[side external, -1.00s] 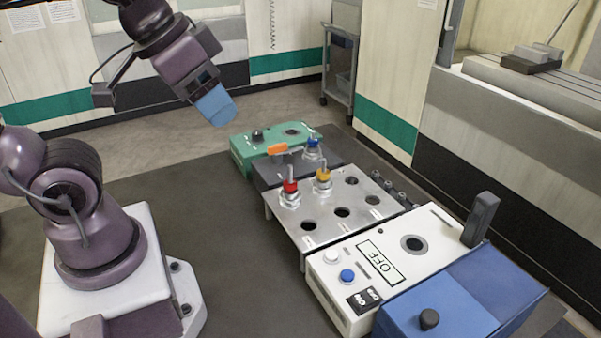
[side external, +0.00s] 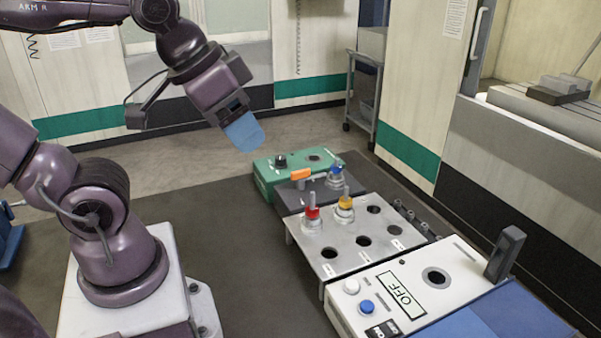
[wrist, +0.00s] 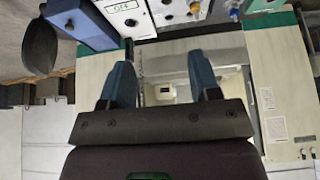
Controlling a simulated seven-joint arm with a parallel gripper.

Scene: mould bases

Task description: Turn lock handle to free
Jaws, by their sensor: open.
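My gripper (side external: 243,133) hangs in the air, tilted down to the right, to the left of and above the green box (side external: 265,183). In the wrist view its two blue fingers stand wide apart with nothing between them; my gripper shows there too (wrist: 162,78). A dark upright handle (side external: 505,253) stands at the far right of the white box (side external: 460,258). No label shows which one is the lock handle. My gripper touches neither.
A metal panel (side external: 345,262) holds red (side external: 312,213) and yellow (side external: 345,203) topped connectors; a blue one (side external: 336,176) stands on the dark block. The white box has an OFF plate and buttons. A blue box (wrist: 82,22) shows in the wrist view. A trolley (side external: 362,100) stands behind.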

